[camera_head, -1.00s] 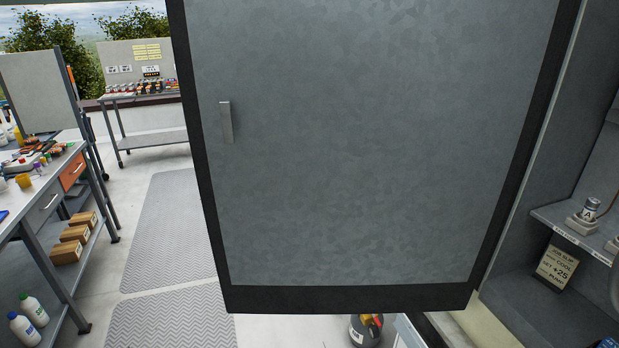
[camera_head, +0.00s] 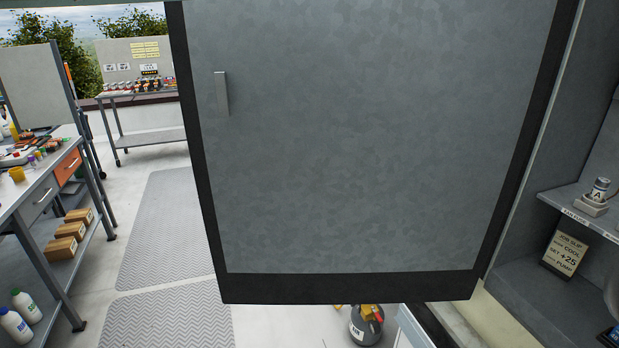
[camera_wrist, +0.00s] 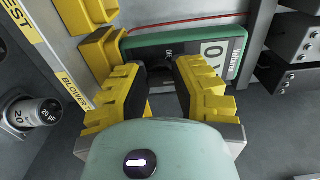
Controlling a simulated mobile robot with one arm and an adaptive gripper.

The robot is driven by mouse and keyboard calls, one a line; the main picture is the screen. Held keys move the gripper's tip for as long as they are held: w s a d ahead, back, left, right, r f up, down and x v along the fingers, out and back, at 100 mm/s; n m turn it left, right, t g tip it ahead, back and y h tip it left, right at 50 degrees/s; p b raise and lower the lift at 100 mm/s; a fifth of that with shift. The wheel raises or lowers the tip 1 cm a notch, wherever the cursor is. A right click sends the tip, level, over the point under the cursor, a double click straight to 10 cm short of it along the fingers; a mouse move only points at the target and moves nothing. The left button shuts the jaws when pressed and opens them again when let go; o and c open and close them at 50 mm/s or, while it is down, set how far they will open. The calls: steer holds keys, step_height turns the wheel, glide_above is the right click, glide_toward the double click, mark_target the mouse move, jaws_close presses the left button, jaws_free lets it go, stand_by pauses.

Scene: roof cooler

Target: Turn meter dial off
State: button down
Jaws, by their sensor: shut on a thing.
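In the wrist view, the green meter (camera_wrist: 188,42) lies tilted beyond my fingers. Its display reads 0 and a small OFF mark shows on its dark face. My gripper (camera_wrist: 163,78), with yellow fingers and black pads, reaches to this face and is shut on the meter dial (camera_wrist: 162,70). The fingers and the dark shade hide most of the dial, so I cannot tell where its pointer stands. In the head view, neither the meter nor my gripper shows.
A large grey door panel (camera_head: 370,140) with a handle fills the head view. A job slip (camera_head: 565,255) and shelf stand at right. In the wrist view, a capacitor (camera_wrist: 42,113) is at left, dark terminal blocks (camera_wrist: 291,50) at right, and a red wire (camera_wrist: 185,22) behind the meter.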

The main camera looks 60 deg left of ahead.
steer(key=n+b, duration=0.4)
steer(key=shift+a+f+n+b, duration=0.1)
steer(key=shift+f+n+b, duration=0.2)
steer(key=shift+f, duration=0.1)
steer(key=shift+f+n+b, duration=0.15)
steer(key=shift+n+b, duration=0.75)
steer(key=shift+b, duration=0.35)
steer(key=n+b, duration=0.3)
steer(key=b, duration=0.2)
steer(key=shift+n, duration=0.4)
steer(key=shift+r+n+b, duration=0.2)
steer(key=shift+n+b, duration=0.5)
steer(key=shift+b, duration=0.3)
steer(key=shift+r, duration=0.1)
steer(key=c, duration=0.7)
jaws_free()
steer(key=shift+c, duration=0.2)
steer(key=shift+s, duration=0.1)
